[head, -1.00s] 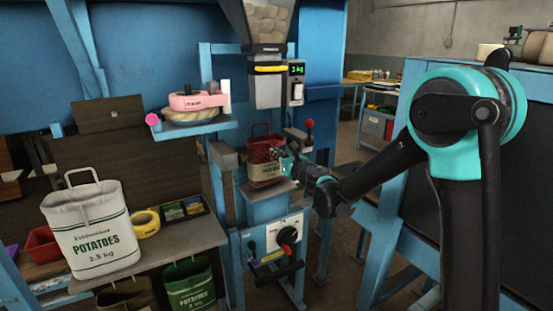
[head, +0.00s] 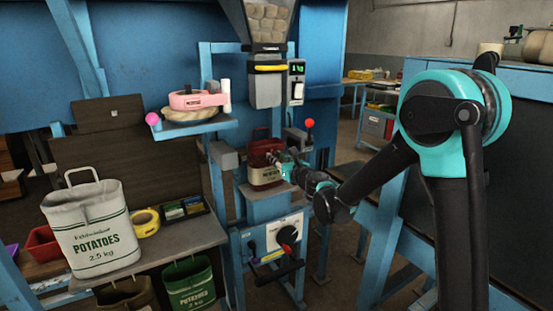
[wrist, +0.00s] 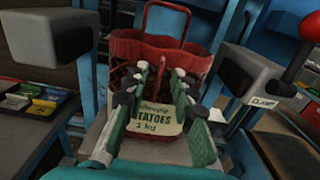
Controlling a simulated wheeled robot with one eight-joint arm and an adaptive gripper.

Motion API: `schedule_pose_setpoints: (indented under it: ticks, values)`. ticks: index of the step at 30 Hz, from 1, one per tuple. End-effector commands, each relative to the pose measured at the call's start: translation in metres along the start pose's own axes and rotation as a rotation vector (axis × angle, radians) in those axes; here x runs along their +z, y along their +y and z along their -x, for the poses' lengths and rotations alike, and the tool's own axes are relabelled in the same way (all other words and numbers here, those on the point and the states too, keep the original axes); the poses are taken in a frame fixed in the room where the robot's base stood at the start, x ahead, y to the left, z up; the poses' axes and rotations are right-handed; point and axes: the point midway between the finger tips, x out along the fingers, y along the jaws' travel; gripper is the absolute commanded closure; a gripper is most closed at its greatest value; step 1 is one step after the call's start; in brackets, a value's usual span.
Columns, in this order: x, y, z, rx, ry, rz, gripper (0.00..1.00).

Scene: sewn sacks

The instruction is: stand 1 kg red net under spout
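The red net bag (head: 264,174) has a red handle and a cream label. It stands roughly upright on the blue stand's small platform (head: 277,190), below the spout (head: 267,88). In the wrist view the bag (wrist: 128,48) has its mouth open towards the top, and its label (wrist: 158,117) reads "potatoes" and 1 kg. My gripper (head: 279,160) is at the bag's front right side. In the wrist view its green fingers (wrist: 161,72) are on either side of the label and look shut on the bag's front; the contact is partly hidden.
Grey clamp pads flank the bag, left (wrist: 48,37) and right (wrist: 258,76), apart from it. A red-knobbed lever (head: 309,124) stands at the right. A white 2.5 kg sack (head: 92,228) is on the left bench (head: 180,237).

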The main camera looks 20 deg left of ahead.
Motion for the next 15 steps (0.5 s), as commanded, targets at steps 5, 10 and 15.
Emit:
schedule_pose_setpoints:
  ticks: [5,10,15]
  values:
    - [0.002,0.000,0.016,0.000,0.000,0.000,0.74]
    - [0.002,0.000,0.051,-0.001,0.000,0.000,0.74]
    - [0.002,0.000,0.085,-0.001,0.000,0.000,0.74]
